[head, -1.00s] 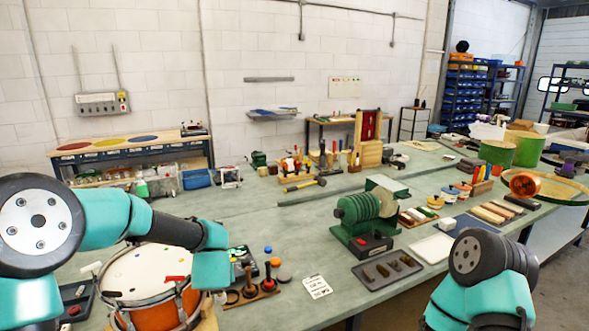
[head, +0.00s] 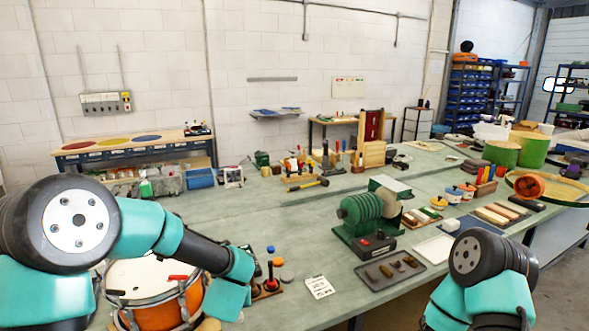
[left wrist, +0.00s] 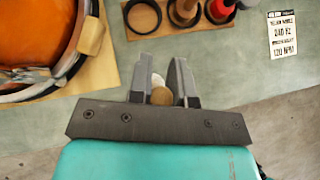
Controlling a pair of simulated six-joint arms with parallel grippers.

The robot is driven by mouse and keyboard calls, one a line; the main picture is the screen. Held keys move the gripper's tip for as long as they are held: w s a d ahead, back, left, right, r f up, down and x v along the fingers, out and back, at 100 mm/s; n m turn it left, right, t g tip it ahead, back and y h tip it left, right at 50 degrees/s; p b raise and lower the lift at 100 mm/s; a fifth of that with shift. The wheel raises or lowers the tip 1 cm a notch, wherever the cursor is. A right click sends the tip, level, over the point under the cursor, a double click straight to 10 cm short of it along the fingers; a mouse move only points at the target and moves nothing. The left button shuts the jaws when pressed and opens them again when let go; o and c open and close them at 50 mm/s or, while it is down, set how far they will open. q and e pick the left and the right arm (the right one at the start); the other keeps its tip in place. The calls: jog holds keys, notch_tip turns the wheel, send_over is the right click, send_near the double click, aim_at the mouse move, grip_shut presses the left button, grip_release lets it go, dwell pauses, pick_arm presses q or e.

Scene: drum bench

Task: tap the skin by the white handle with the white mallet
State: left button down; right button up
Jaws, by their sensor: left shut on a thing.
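The drum (head: 165,314) with an orange shell and pale skin (head: 140,279) stands at the lower left in the head view, partly hidden by my left arm. A red handle (head: 178,277) and a dark handle (head: 115,292) show at its rim; I cannot make out a white handle. In the left wrist view the drum's orange side (left wrist: 35,35) is at upper left. My left gripper (left wrist: 160,80) is shut on a small white-and-tan thing (left wrist: 159,92), probably the white mallet, seen nearly end-on. It is beside the drum, above the bench. My right gripper is out of view.
A wooden rack (left wrist: 163,18) with round holes and a red-topped piece (left wrist: 222,8) lies close to my left gripper. A printed card (head: 319,287), a grey tray (head: 388,270) and a green machine (head: 365,215) stand to the right. Bare bench lies between.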

pick_arm(q)
jog(key=d+m+h, duration=0.3)
jog(key=d+m, duration=0.1)
jog(key=d, duration=0.5)
jog(key=shift+s+d+m+h, duration=0.25)
jog(key=shift+s+m+h, duration=0.05)
